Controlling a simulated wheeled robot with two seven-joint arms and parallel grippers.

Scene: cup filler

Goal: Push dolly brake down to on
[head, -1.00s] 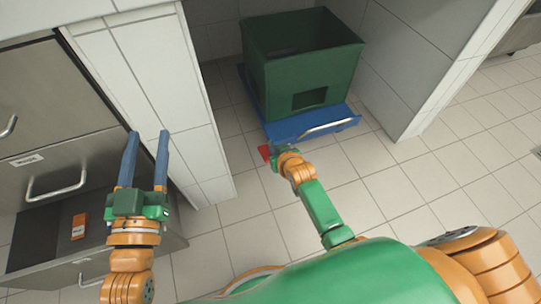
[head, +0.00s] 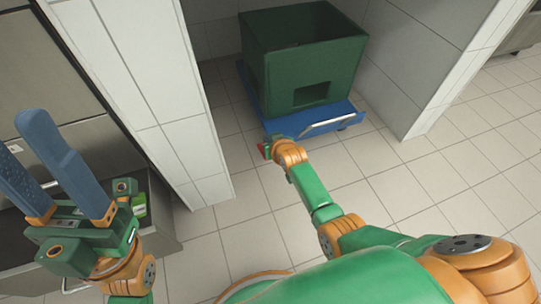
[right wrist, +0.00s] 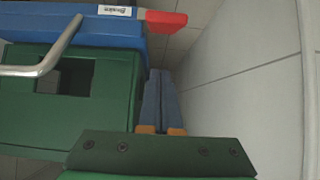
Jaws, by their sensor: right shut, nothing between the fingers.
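The blue dolly (head: 290,126) stands on the floor in the tiled recess. Its red brake pedal (head: 262,150) sticks out at the front left corner, partly hidden by my right gripper (head: 272,144). The right wrist view shows the red pedal (right wrist: 166,21) jutting from the blue dolly edge beside a white label (right wrist: 115,10). There my right gripper's blue fingers (right wrist: 159,76) are shut and empty, with their tips apart from the pedal in the picture. In the head view its fingertips are hidden. My left gripper (head: 22,132) is open and empty at the left.
A green crate (head: 330,72) with a front opening sits on the dolly. A metal handle (head: 327,127) crosses the dolly's front. Tiled walls (head: 165,90) flank the recess. Steel drawers (head: 85,70) stand at left. The tiled floor to the right is clear.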

